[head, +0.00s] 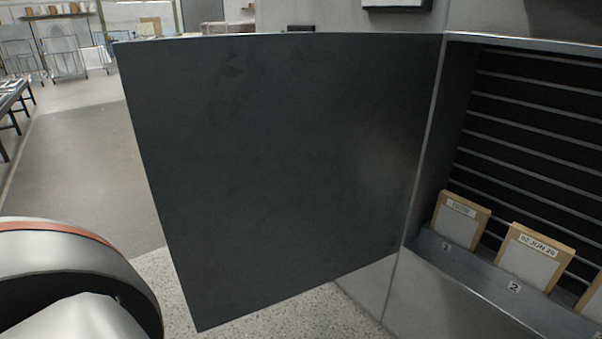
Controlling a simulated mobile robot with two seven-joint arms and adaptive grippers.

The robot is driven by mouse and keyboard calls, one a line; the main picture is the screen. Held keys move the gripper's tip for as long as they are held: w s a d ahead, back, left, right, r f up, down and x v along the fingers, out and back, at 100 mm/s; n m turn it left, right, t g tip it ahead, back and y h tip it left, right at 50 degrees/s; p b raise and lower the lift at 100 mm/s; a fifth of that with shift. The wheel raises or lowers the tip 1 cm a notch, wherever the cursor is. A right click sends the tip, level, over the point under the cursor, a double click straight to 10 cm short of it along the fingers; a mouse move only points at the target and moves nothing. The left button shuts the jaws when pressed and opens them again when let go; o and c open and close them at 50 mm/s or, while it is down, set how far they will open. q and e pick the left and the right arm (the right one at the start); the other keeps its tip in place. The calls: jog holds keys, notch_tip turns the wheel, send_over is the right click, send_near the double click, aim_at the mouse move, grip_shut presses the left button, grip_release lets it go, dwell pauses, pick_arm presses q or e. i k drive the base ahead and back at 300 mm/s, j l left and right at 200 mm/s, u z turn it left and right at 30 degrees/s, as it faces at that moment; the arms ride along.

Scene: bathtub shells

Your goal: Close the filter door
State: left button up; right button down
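The filter door (280,170) is a large flat dark grey panel that stands wide open in the middle of the head view. Its right edge meets the left side of the filter cabinet (405,290), and its free edge is at the left. The cabinet's dark slatted inside shows at the right. Filters with tan frames stand in a numbered grey rack there, one in slot 1 (461,221) and one in slot 2 (534,255). A link of my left arm shows at the lower left, apart from the door in the picture. Neither gripper is in view.
A further filter is cut off at the right edge. Open grey floor (90,170) lies left of the door. A dark table (12,95) is at the far left, with wire racks (65,58) and a shelf (57,14) behind.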

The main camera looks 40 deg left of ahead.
aim_at(280, 167)
jog(key=k+j+z, duration=0.3)
jog(key=k+j, duration=0.35)
jog(key=k+j+z, duration=0.4)
jog(key=k+j, duration=0.2)
jog(key=k+j+z, duration=0.1)
jog(key=j, duration=0.25)
jog(key=k+j+z, duration=0.1)
jog(key=j, duration=0.25)
jog(key=k+j+z, duration=0.1)
jog(key=j, duration=0.2)
jog(key=j+z, duration=0.1)
jog(key=j, duration=0.4)
jog(key=k+j+z, duration=0.15)
jog(key=j, duration=0.3)
jog(key=j+z, duration=0.1)
jog(key=j, duration=0.7)
jog(key=i+j+z, duration=0.1)
jog(key=j, duration=0.65)
